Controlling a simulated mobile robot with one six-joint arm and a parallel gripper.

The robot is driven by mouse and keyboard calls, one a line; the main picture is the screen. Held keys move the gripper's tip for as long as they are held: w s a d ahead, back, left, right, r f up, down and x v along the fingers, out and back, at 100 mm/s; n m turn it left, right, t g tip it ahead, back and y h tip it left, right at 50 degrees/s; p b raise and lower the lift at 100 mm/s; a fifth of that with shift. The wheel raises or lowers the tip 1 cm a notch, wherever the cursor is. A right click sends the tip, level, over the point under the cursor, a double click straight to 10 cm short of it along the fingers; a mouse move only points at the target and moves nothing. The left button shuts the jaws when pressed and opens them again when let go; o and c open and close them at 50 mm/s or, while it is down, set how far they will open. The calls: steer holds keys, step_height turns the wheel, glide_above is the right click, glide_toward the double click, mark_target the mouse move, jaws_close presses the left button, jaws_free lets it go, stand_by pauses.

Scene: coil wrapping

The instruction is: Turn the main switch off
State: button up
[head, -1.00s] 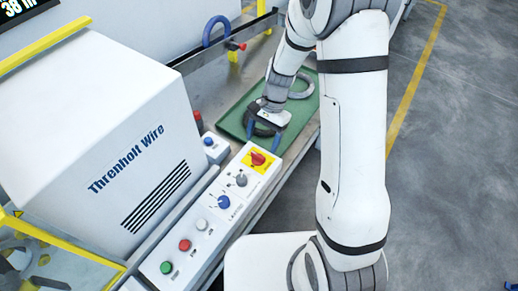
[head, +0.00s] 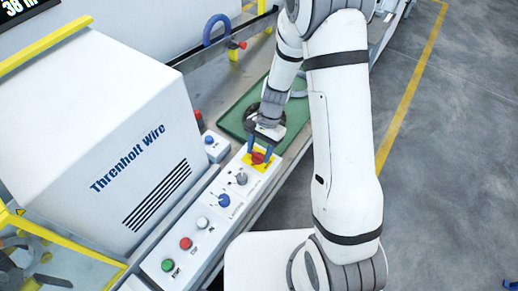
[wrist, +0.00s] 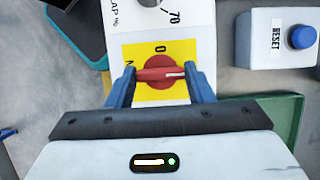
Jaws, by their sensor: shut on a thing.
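The main switch is a red rotary handle (head: 258,158) on a yellow plate (wrist: 140,57) at the far end of the white control panel. In the wrist view the red handle (wrist: 158,73) lies crosswise, with a pale mark near its right end. An "O" is printed above it and a partly hidden letter at its left. My gripper (wrist: 160,82) has its blue fingers on either side of the handle, shut on it. In the head view my gripper (head: 261,150) is over the yellow plate, which it partly hides.
A grey knob (head: 241,178), a blue knob (head: 223,201) and several push buttons line the panel. A blue RESET button (wrist: 303,37) stands on a box close beside. A green tray (head: 237,118) lies behind the gripper.

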steer(key=c, duration=0.4)
steer(key=shift+w+n, duration=0.1)
steer(key=shift+n, duration=0.3)
steer(key=shift+o, duration=0.2)
steer(key=n+h+b, duration=0.1)
steer(key=n, duration=0.1)
steer(key=shift+a+n+g, duration=0.15)
steer(key=shift+n+g, duration=0.25)
steer(key=n+h+b, duration=0.1)
steer(key=n+h, duration=0.1)
steer(key=n, duration=0.2)
steer(key=shift+w+a+n+b, duration=0.1)
steer(key=shift+n+b, duration=0.2)
steer(key=shift+c, duration=0.2)
steer(key=shift+o, duration=0.2)
steer(key=n+h, duration=0.1)
steer(key=n, duration=0.1)
steer(key=n+h+b, duration=0.1)
steer(key=n, duration=0.2)
steer(key=shift+a, duration=0.15)
steer(key=n+t+h+b, duration=0.1)
steer(key=n, duration=0.3)
steer(key=shift+a+r+n, duration=0.1)
steer(key=shift+n, duration=0.2)
steer(key=shift+c, duration=0.2)
steer(key=shift+o, duration=0.2)
steer(key=shift+t, duration=0.3)
